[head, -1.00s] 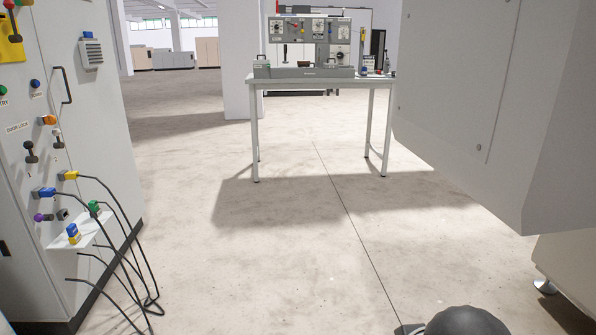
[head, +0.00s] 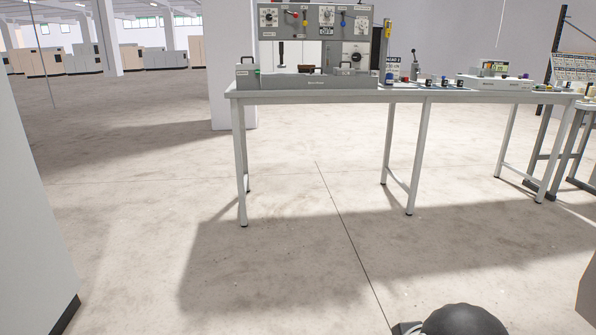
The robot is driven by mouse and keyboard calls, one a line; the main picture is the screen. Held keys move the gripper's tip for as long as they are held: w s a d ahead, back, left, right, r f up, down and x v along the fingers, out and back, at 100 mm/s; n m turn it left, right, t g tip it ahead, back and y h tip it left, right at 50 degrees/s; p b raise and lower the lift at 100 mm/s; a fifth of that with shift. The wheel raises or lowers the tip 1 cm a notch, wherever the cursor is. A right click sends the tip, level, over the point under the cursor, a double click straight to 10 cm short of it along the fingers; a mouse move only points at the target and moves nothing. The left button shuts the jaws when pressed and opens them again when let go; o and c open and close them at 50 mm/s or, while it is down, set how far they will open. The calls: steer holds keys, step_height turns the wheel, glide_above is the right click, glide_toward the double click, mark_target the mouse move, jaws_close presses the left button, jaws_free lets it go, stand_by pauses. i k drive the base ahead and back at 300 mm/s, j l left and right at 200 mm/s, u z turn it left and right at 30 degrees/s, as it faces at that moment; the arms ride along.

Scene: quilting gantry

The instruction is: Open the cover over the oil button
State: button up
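No cover marked as belonging to an oil button can be made out in the head view. A grey control panel (head: 315,22) with knobs, coloured levers and small labels stands on a long table; its labels are too small to read. Below it on the table is a low grey unit (head: 310,82) with handles. Small devices with coloured tops (head: 445,82) stand farther right on the same table. My gripper is not in view. A dark rounded shape at the bottom edge appears to be part of my own body.
The table (head: 420,96) stands ahead on thin legs. Open concrete floor (head: 300,190) lies between me and it. A pale cabinet (head: 30,220) edges the left side. A stool or stand (head: 575,150) is at the right, and a pillar (head: 232,60) is behind the table.

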mark_target(340, 68)
steer(key=i, duration=1.1)
steer(key=i+j+z, duration=0.15)
steer(key=i, duration=0.95)
